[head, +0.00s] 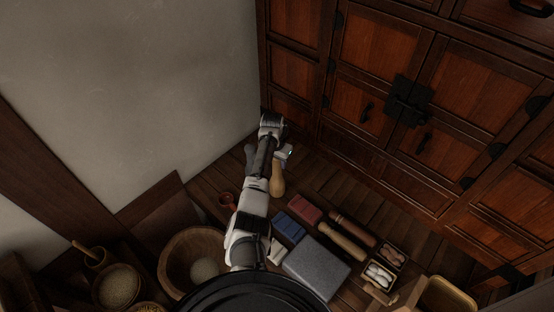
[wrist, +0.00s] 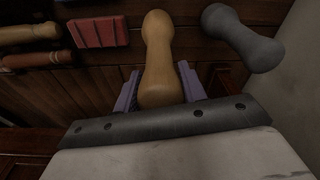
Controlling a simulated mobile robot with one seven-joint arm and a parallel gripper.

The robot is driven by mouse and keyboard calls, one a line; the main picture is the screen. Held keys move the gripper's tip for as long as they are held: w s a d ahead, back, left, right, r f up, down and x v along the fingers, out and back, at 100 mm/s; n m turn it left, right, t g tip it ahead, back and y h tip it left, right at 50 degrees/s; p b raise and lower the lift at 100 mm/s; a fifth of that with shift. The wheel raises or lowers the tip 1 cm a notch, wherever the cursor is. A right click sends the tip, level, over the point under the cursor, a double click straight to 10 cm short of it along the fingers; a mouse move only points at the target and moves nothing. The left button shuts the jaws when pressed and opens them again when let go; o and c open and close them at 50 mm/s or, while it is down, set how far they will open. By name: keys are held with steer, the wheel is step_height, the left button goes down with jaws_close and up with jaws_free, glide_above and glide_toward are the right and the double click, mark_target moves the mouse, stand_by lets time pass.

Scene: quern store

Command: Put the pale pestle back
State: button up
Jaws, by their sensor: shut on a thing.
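The pale pestle (head: 277,184) is a tan wooden piece with rounded ends and a narrower waist. My gripper (head: 282,155) is shut on it near its upper end. In the wrist view the pale pestle (wrist: 157,45) sits between the two purple-grey fingers of my gripper (wrist: 159,88) and sticks out beyond them. A dark grey pestle (head: 250,154) of similar shape shows left of the gripper in the head view, partly hidden by my arm. In the wrist view the grey pestle (wrist: 243,40) is to the right, apart from the pale one.
A red block (head: 304,208), a blue block (head: 289,229), a grey slab (head: 317,268) and two wooden rollers (head: 343,242) lie on the plank surface. A tray (head: 386,270) holds small white things. A wooden bowl (head: 182,248) stands left. The cabinet (head: 380,100) closes the back.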

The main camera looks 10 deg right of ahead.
stand_by(0.3)
steer(key=o, duration=1.2)
steer(key=shift+f, duration=0.1)
steer(key=r, duration=0.4)
steer(key=r+b, duration=0.1)
steer(key=r, duration=0.3)
steer(key=s+a+r+b, duration=0.1)
steer(key=r, duration=0.3)
steer(key=shift+r, duration=0.15)
